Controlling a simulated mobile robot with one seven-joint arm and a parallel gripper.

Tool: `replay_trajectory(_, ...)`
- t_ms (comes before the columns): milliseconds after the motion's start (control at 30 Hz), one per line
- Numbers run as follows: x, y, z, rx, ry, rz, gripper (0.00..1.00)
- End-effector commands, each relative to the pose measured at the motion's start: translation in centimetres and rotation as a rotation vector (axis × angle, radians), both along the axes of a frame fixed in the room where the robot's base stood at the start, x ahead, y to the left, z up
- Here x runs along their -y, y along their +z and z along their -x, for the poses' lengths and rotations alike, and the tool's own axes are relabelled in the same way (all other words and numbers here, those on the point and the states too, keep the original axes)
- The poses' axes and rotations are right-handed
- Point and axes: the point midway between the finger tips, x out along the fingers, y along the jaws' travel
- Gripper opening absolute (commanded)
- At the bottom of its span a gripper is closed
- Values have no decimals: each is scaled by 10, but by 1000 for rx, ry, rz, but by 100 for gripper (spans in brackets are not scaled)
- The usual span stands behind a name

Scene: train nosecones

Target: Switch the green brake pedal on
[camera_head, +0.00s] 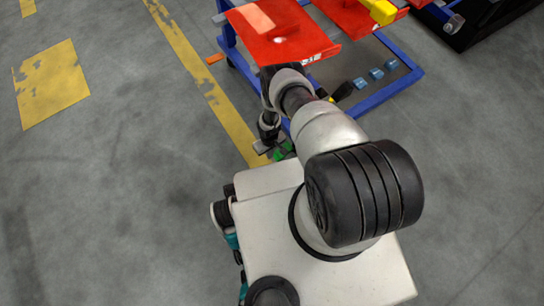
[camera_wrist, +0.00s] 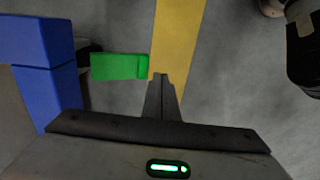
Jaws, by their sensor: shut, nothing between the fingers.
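The green brake pedal (camera_wrist: 119,67) shows in the wrist view as a flat green piece beside a dark wheel, at the foot of a blue cart frame (camera_wrist: 45,45). My gripper (camera_wrist: 161,78) is shut and empty. In that view its tips are just right of and slightly below the pedal's right end. They look apart from it, but the height gap cannot be told. In the head view green parts (camera_head: 282,152) show beside my gripper (camera_head: 262,147), partly hidden by my arm. Whether the pedal is pressed or raised cannot be told.
The blue cart (camera_head: 385,98) carries red panels (camera_head: 284,32) and a yellow part (camera_head: 380,11). An orange pedal (camera_head: 215,59) sticks out at its far left corner. Blue blocks (camera_head: 376,73) are low inside the frame.

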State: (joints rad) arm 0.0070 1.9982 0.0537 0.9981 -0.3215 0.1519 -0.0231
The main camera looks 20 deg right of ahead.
Motion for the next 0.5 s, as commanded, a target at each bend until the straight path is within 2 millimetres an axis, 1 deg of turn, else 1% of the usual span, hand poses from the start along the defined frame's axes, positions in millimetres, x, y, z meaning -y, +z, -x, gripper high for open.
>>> replay_trajectory(33, -2, 13, -6, 2, 1, 0, 0)
replay_trajectory(100, -12, 33, -2, -1, 6, 1, 0)
replay_trajectory(200, -22, 53, 3, -2, 5, 1, 0)
replay_trajectory(333, -34, 74, 6, -1, 3, 0, 0)
replay_trajectory(500, -43, 91, 10, 0, 2, 0, 0)
